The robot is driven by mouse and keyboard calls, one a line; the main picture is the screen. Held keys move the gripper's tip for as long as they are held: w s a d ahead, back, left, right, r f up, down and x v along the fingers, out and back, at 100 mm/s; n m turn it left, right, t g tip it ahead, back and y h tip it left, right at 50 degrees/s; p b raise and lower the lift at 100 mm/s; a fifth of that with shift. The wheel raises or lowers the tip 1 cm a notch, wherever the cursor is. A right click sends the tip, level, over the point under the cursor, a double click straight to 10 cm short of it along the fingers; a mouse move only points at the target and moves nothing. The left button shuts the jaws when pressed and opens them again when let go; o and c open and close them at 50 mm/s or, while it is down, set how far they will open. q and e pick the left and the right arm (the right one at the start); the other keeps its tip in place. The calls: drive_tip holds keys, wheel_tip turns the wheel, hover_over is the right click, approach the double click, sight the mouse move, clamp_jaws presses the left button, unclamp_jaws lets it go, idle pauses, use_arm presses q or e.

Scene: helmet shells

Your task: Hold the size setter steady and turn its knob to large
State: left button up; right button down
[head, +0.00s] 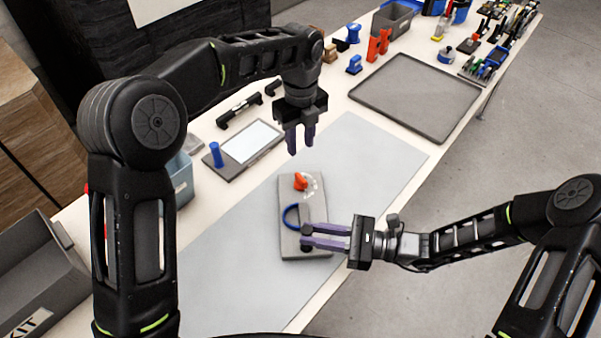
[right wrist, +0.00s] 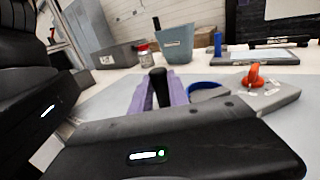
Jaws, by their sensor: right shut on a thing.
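The size setter (head: 290,197) is a grey plate lying on the pale mat, with an orange knob (head: 300,181) near its far end and white dial marks to the knob's right. A blue ring (head: 287,214) and a dark handle (head: 306,229) sit toward its near end. My right gripper (head: 306,236) comes in from the right, shut on the dark handle. In the right wrist view the black handle (right wrist: 159,88) stands between the purple fingers, and the orange knob (right wrist: 254,76) shows beyond. My left gripper (head: 299,140) hangs above and beyond the knob, fingers down, apart and empty.
A grey tray (head: 417,135) lies at the far right of the mat (head: 370,150). A flat panel with a blue post (head: 216,154), a black bar handle (head: 239,110) and a blue-grey bin (head: 181,181) stand along the left. The mat around the setter is clear.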

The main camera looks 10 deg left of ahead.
sight(300, 177)
use_arm(q)
drive_tip(key=shift+f, duration=0.15)
wheel_tip(300, 177, down, 12)
drive_tip(key=shift+r, duration=0.1)
idle(0.6)
drive_tip(key=shift+c, duration=0.4)
clamp_jaws()
